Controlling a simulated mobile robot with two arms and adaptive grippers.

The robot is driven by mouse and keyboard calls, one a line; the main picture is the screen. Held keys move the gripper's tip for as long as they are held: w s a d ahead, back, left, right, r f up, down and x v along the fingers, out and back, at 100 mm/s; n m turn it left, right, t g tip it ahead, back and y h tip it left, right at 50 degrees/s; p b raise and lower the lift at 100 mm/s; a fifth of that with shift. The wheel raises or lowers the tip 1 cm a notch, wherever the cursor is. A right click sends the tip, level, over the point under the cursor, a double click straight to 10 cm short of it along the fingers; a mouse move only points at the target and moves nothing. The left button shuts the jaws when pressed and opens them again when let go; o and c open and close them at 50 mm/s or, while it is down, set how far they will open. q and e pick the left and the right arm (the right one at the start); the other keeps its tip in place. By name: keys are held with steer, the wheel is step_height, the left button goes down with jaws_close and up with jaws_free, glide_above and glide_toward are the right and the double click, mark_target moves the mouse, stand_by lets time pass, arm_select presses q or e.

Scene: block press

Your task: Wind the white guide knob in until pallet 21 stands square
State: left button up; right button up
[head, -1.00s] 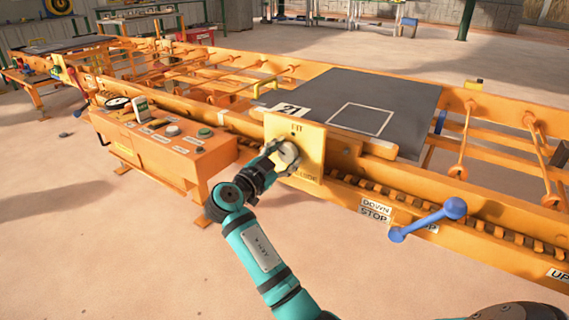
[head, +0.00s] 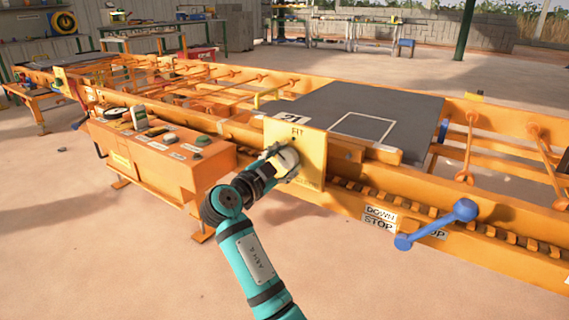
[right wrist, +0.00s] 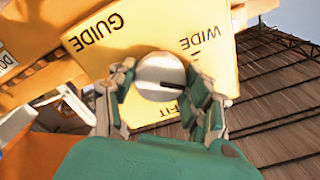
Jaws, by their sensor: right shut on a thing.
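Pallet 21 (head: 400,120) is a dark grey slab on the orange line, with a white outlined square and a "21" label at its near left. I cannot tell whether it stands exactly square. The yellow guide plate (head: 312,165) stands upright at its near edge, marked "FIT", and "GUIDE" and "WIDE" in the right wrist view. The white guide knob (right wrist: 158,72) is round, with a dark pointer mark directed between "WIDE" and "FIT". My right gripper (head: 279,160) is shut on this knob, one finger on each side, partly hiding it. My left gripper is out of view.
An orange control box (head: 160,150) with buttons and a gauge stands left of my right arm. A blue-ended lever (head: 436,224) juts out at the right, near the "DOWN" and "STOP" labels. The floor in front is clear.

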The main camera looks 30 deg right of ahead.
steer(key=shift+r, duration=0.1)
steer(key=o, duration=1.2)
steer(key=v, duration=0.7)
steer(key=shift+s+a, duration=0.1)
steer(key=shift+a, duration=0.15)
